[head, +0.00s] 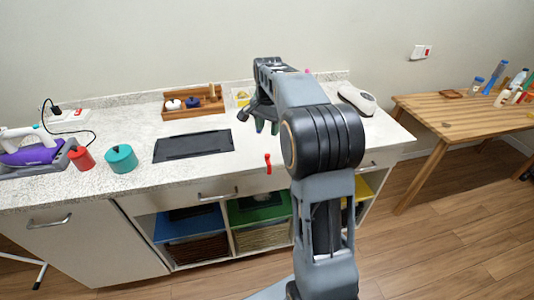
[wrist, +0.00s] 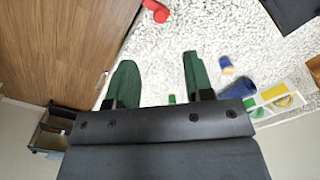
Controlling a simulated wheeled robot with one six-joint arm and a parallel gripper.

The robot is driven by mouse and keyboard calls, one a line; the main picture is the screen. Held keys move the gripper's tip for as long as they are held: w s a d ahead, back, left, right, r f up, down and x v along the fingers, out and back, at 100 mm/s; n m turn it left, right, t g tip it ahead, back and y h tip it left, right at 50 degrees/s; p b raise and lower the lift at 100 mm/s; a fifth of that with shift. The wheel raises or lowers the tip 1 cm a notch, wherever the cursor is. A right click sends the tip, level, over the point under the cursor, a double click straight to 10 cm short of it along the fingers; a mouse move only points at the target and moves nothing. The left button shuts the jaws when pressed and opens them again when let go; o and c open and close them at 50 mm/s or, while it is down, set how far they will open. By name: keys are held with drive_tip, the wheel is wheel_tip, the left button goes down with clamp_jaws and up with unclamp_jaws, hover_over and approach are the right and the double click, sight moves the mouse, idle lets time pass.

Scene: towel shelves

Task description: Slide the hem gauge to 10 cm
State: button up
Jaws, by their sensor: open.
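I cannot clearly make out the hem gauge or its slider in either view. My gripper (head: 265,122) is above the worktop, partly hidden by my own arm in the head view. In the wrist view its two green fingers (wrist: 158,68) are spread apart with nothing between them. A red piece (head: 268,163) lies at the front edge of the worktop (head: 215,174). A red item also shows at the top of the wrist view (wrist: 157,10); I cannot tell whether either belongs to the gauge.
A black mat (head: 193,146), a teal tin (head: 121,159), a red pot (head: 81,158) and a wooden tray (head: 192,114) stand on the worktop left of my arm. A white device (head: 357,100) is at the right. A wooden table (head: 450,112) stands further right.

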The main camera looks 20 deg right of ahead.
sight(268, 155)
wheel_tip(268, 155, down, 11)
drive_tip(key=shift+a, duration=0.1)
idle(0.3)
clamp_jaws()
idle(0.5)
